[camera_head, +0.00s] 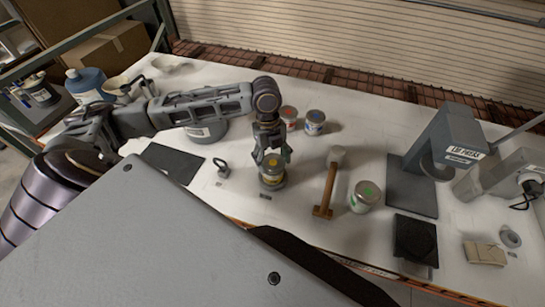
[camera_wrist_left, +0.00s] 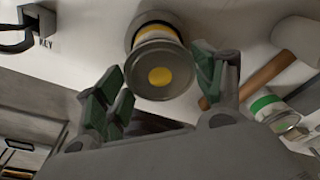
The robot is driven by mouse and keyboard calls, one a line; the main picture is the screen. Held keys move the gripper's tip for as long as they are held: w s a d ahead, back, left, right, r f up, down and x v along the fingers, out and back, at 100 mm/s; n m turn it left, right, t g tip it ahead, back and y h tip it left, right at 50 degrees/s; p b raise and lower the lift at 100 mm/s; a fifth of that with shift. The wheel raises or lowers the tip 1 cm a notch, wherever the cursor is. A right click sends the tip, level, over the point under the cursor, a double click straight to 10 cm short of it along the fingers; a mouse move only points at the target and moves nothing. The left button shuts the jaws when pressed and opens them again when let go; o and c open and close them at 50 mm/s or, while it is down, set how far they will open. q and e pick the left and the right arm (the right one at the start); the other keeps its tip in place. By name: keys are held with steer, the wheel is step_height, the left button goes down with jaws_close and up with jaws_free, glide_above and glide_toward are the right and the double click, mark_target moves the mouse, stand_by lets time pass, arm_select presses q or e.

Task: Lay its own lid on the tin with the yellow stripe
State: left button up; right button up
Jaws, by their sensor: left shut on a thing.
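The tin with the yellow stripe (camera_head: 271,183) stands upright on the white bench, below my left gripper (camera_head: 272,152). In the left wrist view its white wall and yellow stripe (camera_wrist_left: 155,32) show behind a round grey lid with a yellow dot (camera_wrist_left: 160,76). My right gripper is not in view.
Red (camera_head: 288,116) and blue (camera_head: 315,122) tins stand behind. A key tool (camera_head: 222,170) is at the left. A grey press (camera_head: 450,140) stands farther right.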

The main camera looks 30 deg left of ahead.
arm_select(q)
steer(key=shift+f, duration=0.4)
steer(key=o, duration=0.8)
step_height(320, 180, up, 12)
steer(key=a, duration=0.1)
steer(key=shift+w+a, duration=0.3)
steer(key=shift+w, duration=0.1)
stand_by(0.4)
steer(key=shift+s+f, duration=0.1)
steer(key=shift+f, duration=0.05)
stand_by(0.5)
